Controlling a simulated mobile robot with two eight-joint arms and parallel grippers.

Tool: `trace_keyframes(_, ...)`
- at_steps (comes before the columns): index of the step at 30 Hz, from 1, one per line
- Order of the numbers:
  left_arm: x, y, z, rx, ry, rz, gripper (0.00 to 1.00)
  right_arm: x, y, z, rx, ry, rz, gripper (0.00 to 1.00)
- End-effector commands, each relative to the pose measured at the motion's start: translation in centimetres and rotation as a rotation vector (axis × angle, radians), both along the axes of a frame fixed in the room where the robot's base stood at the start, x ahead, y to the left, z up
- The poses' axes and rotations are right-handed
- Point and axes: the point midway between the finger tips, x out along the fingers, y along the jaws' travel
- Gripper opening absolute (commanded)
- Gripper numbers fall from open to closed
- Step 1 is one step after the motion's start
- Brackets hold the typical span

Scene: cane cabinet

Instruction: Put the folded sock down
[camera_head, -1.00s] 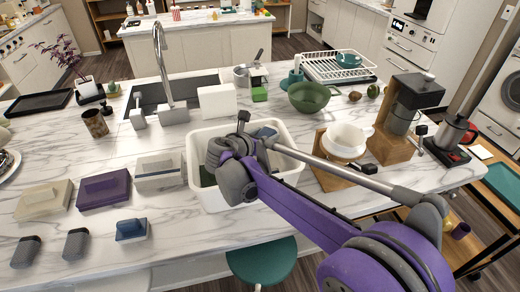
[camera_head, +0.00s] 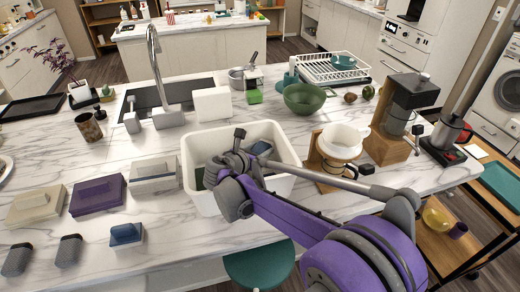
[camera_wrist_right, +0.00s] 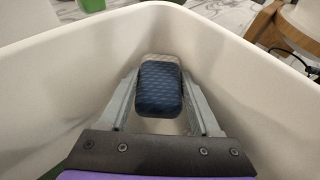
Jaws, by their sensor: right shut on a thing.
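My right gripper (camera_head: 250,155) is inside the white bin (camera_head: 196,190), near its far right part. It is shut on a folded sock (camera_head: 262,147), dark blue with a pale end. In the right wrist view the folded sock (camera_wrist_right: 160,92) sits between the two grey fingers of the right gripper (camera_wrist_right: 160,82), below the bin's rim and near a corner of its walls (camera_wrist_right: 60,80). Whether the sock touches the bin floor is hidden. My left gripper is out of view.
A blue bundle (camera_head: 126,234) and two grey ones lie in front. A white dripper (camera_head: 342,140) stands close right of the bin. A green bowl (camera_head: 304,98) is behind.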

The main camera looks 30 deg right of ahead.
Motion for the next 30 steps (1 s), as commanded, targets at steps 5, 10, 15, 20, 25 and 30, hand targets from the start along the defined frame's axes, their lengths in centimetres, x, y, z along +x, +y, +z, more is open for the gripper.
trace_keyframes(5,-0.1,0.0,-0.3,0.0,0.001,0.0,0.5,-0.1,0.0,-0.6,0.001,0.0,0.001,0.68)
trace_keyframes(10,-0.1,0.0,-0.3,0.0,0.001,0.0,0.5,-0.1,0.0,-0.7,0.001,0.0,0.001,0.94)
trace_keyframes(15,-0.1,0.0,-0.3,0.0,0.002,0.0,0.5,-0.1,0.0,-0.7,0.001,0.0,0.001,0.94)
trace_keyframes(20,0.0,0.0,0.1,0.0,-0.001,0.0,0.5,-0.1,0.0,-0.2,0.001,0.0,0.001,0.94)
trace_keyframes(25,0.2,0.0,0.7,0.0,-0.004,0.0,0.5,-0.7,1.3,1.2,0.001,0.0,0.005,0.94)
trace_keyframes(30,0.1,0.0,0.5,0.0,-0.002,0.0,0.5,-2.3,3.9,2.4,0.001,0.0,0.005,0.94)
